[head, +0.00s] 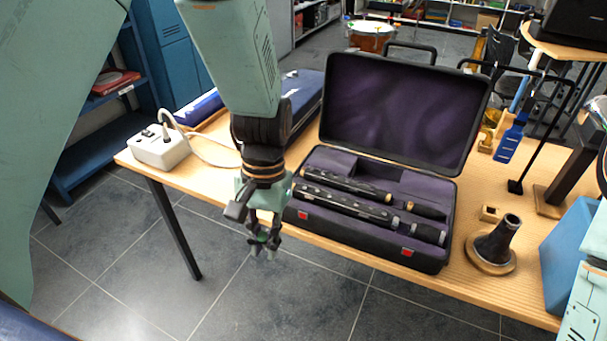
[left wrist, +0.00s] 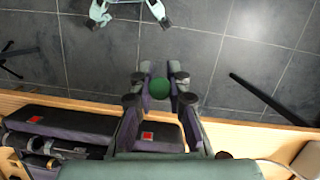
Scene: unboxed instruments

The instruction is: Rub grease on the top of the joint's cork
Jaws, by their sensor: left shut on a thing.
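My left gripper (head: 263,245) points down in front of the table's front edge, left of the instrument case, over the floor. It is shut on a small round green thing (left wrist: 160,88), seen end-on between the fingertips in the left wrist view. It may be the grease; its label and far end are hidden. Black instrument joints with metal keys lie in the open case: a long one (head: 345,203) in front and another (head: 345,180) behind it. Which end bears the cork is too small to tell.
The black case (head: 375,250) has a purple lining and a raised lid (head: 400,110). A dark bell (head: 497,240) stands on a round wooden base to the right. A small wooden block (head: 490,213) is near it.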

